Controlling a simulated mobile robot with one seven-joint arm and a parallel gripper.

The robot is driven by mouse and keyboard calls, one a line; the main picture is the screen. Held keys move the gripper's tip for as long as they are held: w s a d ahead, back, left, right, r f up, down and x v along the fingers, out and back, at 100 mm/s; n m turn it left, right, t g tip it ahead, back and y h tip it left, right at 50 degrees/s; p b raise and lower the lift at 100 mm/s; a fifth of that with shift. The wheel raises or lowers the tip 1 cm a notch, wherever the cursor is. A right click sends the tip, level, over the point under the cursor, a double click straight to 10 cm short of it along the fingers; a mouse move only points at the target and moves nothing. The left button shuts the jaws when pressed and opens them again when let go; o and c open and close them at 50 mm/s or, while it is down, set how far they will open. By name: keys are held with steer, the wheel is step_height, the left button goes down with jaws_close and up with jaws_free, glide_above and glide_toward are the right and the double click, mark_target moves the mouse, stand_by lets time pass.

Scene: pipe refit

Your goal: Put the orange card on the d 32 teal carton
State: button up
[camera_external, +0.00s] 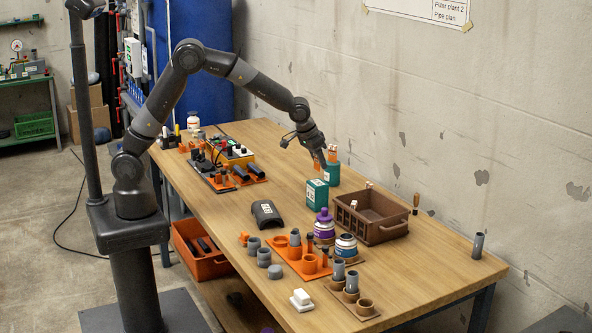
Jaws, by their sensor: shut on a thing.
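Two teal cartons stand close together on the bench. The nearer carton (317,194) has a white label on its front; its print is too small to read surely. The other carton (332,174) stands just behind it to the right. My gripper (326,161) reaches down from the left over the cartons, near the top of the farther one. It is shut on a small orange piece, which looks like the orange card (320,161). I cannot tell whether the piece touches a carton. The fingers hide part of it.
A brown crate (376,230) stands right of the cartons. In front are a purple-capped bottle (324,226), a white-capped jar (346,247), an orange rack (288,258) and a black curved piece (267,213). Bare wood lies left of the cartons.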

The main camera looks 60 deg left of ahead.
steer(key=shift+w+a+f, duration=0.35)
steer(key=shift+f, duration=1.95)
steer(key=shift+f, duration=0.15)
steer(key=o, duration=1)
steer(key=shift+c, duration=0.2)
